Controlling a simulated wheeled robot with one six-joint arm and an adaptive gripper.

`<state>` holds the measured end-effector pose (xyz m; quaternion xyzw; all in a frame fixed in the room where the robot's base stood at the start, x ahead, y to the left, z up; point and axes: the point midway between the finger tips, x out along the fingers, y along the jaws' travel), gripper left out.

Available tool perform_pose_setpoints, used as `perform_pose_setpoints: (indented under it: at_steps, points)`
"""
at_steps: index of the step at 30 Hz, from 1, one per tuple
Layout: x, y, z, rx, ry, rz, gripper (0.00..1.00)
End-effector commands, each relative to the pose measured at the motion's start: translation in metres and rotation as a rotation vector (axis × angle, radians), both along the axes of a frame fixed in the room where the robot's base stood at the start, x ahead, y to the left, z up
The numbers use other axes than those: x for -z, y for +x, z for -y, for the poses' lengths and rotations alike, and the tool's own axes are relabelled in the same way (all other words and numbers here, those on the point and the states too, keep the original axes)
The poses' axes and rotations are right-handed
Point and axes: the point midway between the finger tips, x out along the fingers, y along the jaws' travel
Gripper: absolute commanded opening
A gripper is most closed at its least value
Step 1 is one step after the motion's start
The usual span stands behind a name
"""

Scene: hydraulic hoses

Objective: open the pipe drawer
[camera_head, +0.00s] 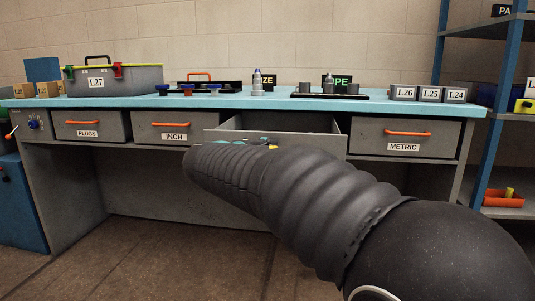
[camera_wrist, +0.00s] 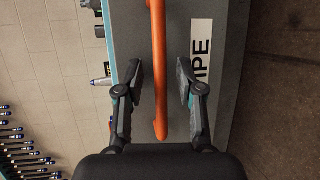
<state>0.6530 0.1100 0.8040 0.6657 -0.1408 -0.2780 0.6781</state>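The pipe drawer (camera_head: 282,124) stands pulled out of the bench, between the INCH and METRIC drawers, with part of its inside showing. In the head view my arm hides most of its front, its handle and my gripper. In the wrist view the grey drawer front (camera_wrist: 178,20) bears a white label (camera_wrist: 201,50) whose visible letters read "IPE". Its orange bar handle (camera_wrist: 159,100) runs between the two fingers of my gripper (camera_wrist: 160,72). The fingers are apart, one on each side of the handle, with gaps visible on both sides.
The shut PLUGS (camera_head: 90,124), INCH (camera_head: 174,126) and METRIC (camera_head: 405,135) drawers have orange handles. The blue bench top (camera_head: 250,102) carries a toolbox (camera_head: 120,80), fittings and labelled boxes (camera_head: 430,94). A blue-framed shelf (camera_head: 486,130) stands at the right. Floor shows at lower left.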

Motion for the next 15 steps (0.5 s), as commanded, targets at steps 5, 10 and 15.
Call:
perform_pose_setpoints:
  at_steps: [5, 10, 15]
  points:
    - [0.0, -0.001, 0.001, 0.004, 0.0, -0.001, 0.37]
    - [-0.003, -0.012, -0.008, 0.0, 0.001, 0.0, 0.37]
    - [-0.008, -0.037, -0.027, -0.003, 0.001, 0.0, 0.37]
